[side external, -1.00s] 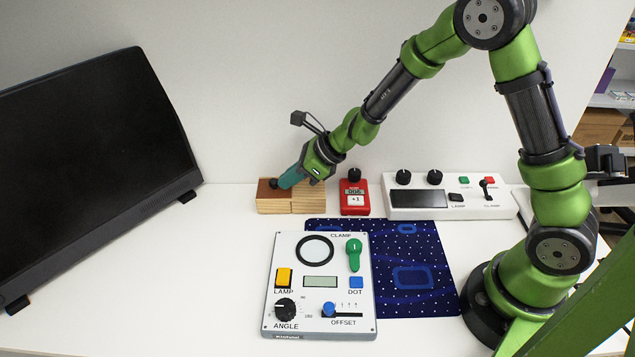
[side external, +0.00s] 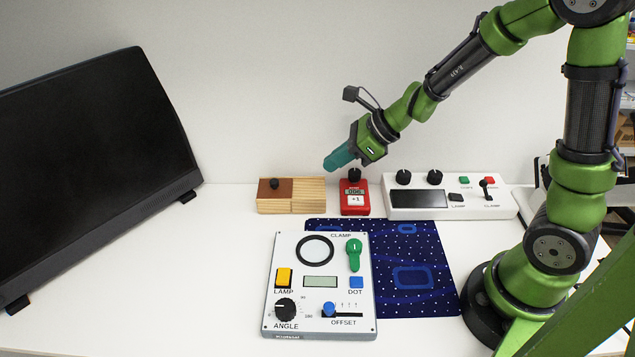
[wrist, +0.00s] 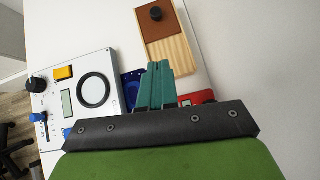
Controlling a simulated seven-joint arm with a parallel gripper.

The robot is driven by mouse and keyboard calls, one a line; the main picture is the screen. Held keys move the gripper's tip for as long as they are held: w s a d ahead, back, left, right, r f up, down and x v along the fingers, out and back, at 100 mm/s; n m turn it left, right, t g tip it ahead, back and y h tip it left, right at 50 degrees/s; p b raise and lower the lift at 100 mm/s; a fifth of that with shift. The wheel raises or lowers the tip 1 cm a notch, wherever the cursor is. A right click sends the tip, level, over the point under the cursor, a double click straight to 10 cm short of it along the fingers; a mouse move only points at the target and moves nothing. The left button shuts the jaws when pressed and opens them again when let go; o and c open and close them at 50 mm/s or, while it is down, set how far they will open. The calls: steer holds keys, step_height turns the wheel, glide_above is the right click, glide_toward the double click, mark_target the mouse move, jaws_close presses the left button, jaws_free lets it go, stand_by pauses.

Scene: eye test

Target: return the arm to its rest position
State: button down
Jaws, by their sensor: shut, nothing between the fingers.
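My gripper (side external: 338,160) has teal fingers and a green body. In the side view it is in the air just above and left of the red counter box (side external: 355,197), pointing down and to the left. In the wrist view the teal fingers (wrist: 158,70) lie side by side, shut, with nothing between them. The wooden block with a brown top and black knob (side external: 291,195) stands to the lower left of the fingertips, apart from them. It also shows in the wrist view (wrist: 177,55).
A white panel (side external: 319,253) with knobs and switches stands in front, partly over a dark blue mat (side external: 425,250). A long white control box (side external: 450,203) stands right of the red box. A black monitor (side external: 90,160) fills the left. The white table's left front is clear.

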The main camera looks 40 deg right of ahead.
steer(key=s+r+n+h, duration=0.1)
steer(key=s+r+n, duration=0.5)
steer(key=n, duration=0.6)
steer(key=s+r+n+h, duration=0.2)
steer(key=s+r+n, duration=0.5)
steer(key=s+n, duration=0.3)
steer(key=shift+s+a+r+n, duration=0.15)
steer(key=shift+s+a+n, duration=0.15)
steer(key=shift+n, duration=0.9)
